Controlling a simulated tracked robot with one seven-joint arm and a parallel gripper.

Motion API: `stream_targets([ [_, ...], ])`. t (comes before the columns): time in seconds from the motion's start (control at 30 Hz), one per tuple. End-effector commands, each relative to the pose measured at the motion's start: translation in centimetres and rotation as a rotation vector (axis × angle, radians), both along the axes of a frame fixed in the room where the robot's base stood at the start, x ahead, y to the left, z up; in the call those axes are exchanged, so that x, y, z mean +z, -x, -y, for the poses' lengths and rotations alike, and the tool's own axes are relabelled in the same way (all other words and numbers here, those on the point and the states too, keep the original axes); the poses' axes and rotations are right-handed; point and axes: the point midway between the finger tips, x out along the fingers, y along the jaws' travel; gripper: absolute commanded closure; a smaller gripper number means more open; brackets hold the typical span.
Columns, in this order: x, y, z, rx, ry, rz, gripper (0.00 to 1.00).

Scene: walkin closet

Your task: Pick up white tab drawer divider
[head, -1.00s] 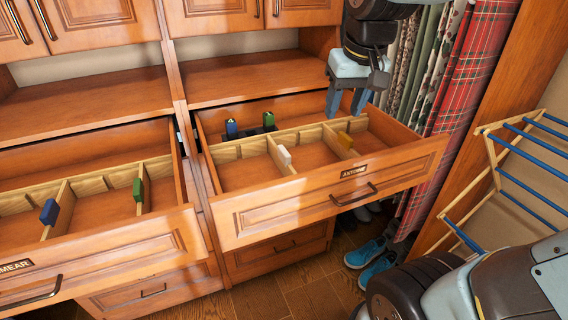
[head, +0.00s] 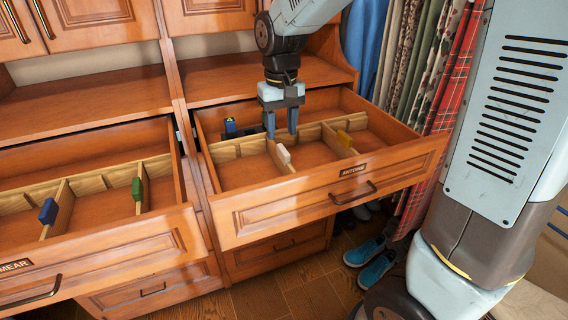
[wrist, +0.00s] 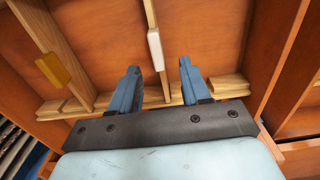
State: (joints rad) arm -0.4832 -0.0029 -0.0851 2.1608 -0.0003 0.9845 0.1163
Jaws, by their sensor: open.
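The divider with the white tab (head: 283,154) stands in the open right drawer, a thin wooden slat running front to back with the tab on top. In the wrist view the white tab (wrist: 156,50) lies ahead of my gripper, between the lines of its two fingers. My gripper (head: 282,135) points down over the drawer, close behind the white tab. It is open and empty, and its blue fingertips (wrist: 158,72) are apart from the tab.
A yellow-tab divider (head: 344,138) stands to the right in the same drawer, also in the wrist view (wrist: 53,69). A blue-tab piece (head: 231,126) is at the drawer's back left. The left drawer holds blue (head: 48,211) and green (head: 138,189) tabs. Clothes hang at right.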

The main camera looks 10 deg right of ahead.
Motion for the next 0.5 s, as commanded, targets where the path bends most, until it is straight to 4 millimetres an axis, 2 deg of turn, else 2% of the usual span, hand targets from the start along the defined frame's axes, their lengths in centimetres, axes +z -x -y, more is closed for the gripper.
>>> stream_targets([
  [0.03,-1.0,0.0,0.0,0.000,0.002,-0.004,0.53],
  [0.2,-3.4,0.0,0.0,0.000,0.001,-0.002,0.53],
  [0.5,-5.3,0.0,0.2,-0.002,0.001,-0.002,0.53],
])
